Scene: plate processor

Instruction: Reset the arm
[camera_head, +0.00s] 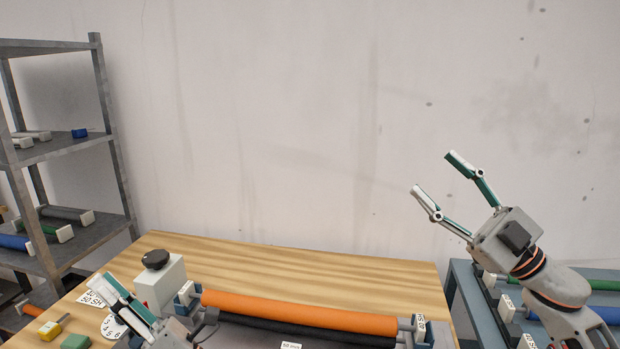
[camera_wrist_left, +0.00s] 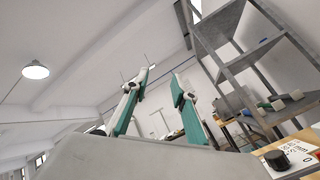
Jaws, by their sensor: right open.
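My right gripper (camera_head: 433,172) is raised in front of the wall at the right. Its two green-and-grey fingers are spread and nothing is between them. My left gripper (camera_head: 112,287) is low at the left, near the front-left part of the wooden table (camera_head: 290,257). Its fingers also show in the left wrist view (camera_wrist_left: 161,78), apart and empty, pointing up towards the ceiling and shelf. The lower part of the left arm is cut off by the picture's bottom edge.
A roller machine with an orange roller (camera_head: 300,312) and a dark one stands on the table, beside a white box with a black knob (camera_head: 156,259). A metal shelf (camera_head: 85,145) stands left. A blue-grey rack (camera_head: 457,284) with rollers is at the right, below my right arm.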

